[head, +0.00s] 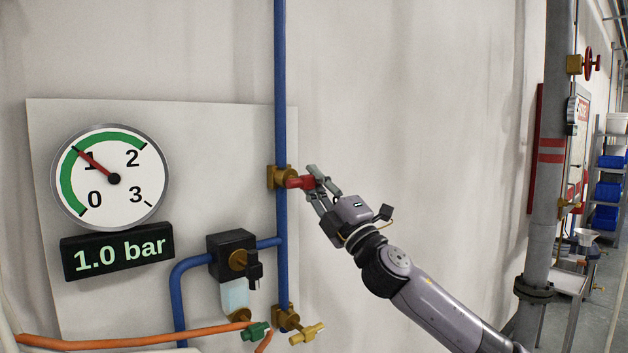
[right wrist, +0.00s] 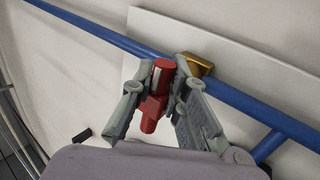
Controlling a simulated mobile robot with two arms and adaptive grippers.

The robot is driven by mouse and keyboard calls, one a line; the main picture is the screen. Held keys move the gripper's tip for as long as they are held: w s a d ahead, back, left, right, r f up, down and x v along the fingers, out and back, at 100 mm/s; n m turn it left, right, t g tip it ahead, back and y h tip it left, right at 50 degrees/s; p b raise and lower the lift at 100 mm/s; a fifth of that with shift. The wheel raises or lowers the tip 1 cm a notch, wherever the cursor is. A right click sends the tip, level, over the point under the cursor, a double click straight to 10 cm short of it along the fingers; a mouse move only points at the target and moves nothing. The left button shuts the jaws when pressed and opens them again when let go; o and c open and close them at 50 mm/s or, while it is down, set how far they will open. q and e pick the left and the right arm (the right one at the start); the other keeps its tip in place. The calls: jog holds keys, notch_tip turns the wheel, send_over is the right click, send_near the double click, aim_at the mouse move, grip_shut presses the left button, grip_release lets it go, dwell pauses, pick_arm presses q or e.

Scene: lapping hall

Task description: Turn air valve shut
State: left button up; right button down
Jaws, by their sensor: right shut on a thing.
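The air valve has a brass body (head: 277,177) on the upright blue pipe. Its red handle (head: 296,182) points right, toward my gripper, and looks roughly crosswise to the pipe. My right gripper (head: 313,182) is shut on the red handle, with a finger on either side; the fingers hide part of it. In the right wrist view, the red handle (right wrist: 152,108) shows between the fingers of my right gripper (right wrist: 171,75), and the brass body (right wrist: 196,65) is just behind them. My left gripper is not in view.
A round gauge (head: 113,178) points near 1, and the display (head: 117,252) reads 1.0 bar. Below are a black regulator (head: 232,254), a brass tap (head: 307,334) and an orange hose (head: 130,341). A grey column (head: 546,200) stands right. The wall right of the valve is bare.

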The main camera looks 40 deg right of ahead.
jog(key=shift+f, duration=0.1)
dwell(0.3)
jog(key=c, duration=1.6)
grip_release()
jog(key=shift+o, duration=0.2)
jog(key=v, duration=1.2)
